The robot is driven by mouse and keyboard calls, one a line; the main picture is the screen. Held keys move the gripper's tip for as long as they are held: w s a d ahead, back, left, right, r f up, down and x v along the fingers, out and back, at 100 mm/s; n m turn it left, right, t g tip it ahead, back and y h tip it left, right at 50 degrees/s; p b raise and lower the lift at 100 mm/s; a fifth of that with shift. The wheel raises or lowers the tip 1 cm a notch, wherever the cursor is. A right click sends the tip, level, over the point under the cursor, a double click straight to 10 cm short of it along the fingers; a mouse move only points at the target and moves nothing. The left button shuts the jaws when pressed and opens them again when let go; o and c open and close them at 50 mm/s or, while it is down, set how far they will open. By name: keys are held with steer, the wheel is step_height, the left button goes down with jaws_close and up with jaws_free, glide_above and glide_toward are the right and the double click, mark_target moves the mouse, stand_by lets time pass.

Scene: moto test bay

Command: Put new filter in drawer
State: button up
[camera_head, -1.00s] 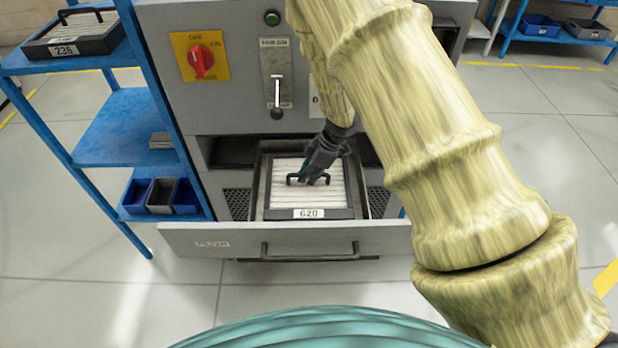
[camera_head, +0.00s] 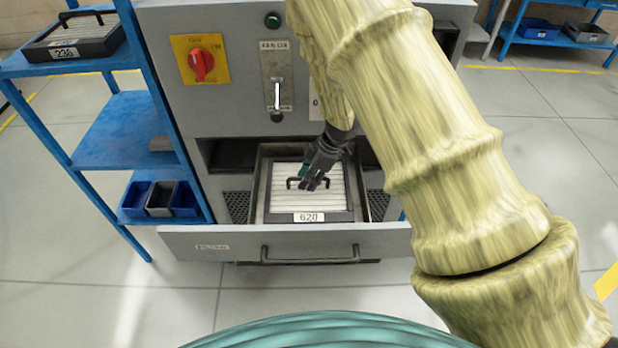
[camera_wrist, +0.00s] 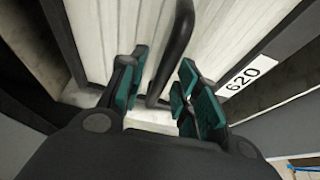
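A pleated white filter (camera_head: 318,200) in a dark frame, labelled 620, sits in the open drawer (camera_head: 225,240). A black bar handle (camera_head: 293,184) stands on its top; the handle also shows in the wrist view (camera_wrist: 178,45). My gripper (camera_head: 312,184) is over the filter at the handle. In the wrist view my gripper (camera_wrist: 160,95) is open, with teal finger pads on either side of the handle and gaps between pads and handle. A second filter (camera_head: 75,36), labelled 236, lies on the blue shelf's top at the left. The far part of the drawer is partly hidden by my arm.
The grey cabinet has a red rotary switch (camera_head: 201,64), a lever (camera_head: 277,98) and a green button (camera_head: 272,19). The blue shelf (camera_head: 115,130) stands close at left, with small bins (camera_head: 160,197) low down. Open floor lies right of the cabinet.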

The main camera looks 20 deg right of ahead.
steer(key=b+v, duration=0.2)
steer(key=v, duration=1)
stand_by(1.1)
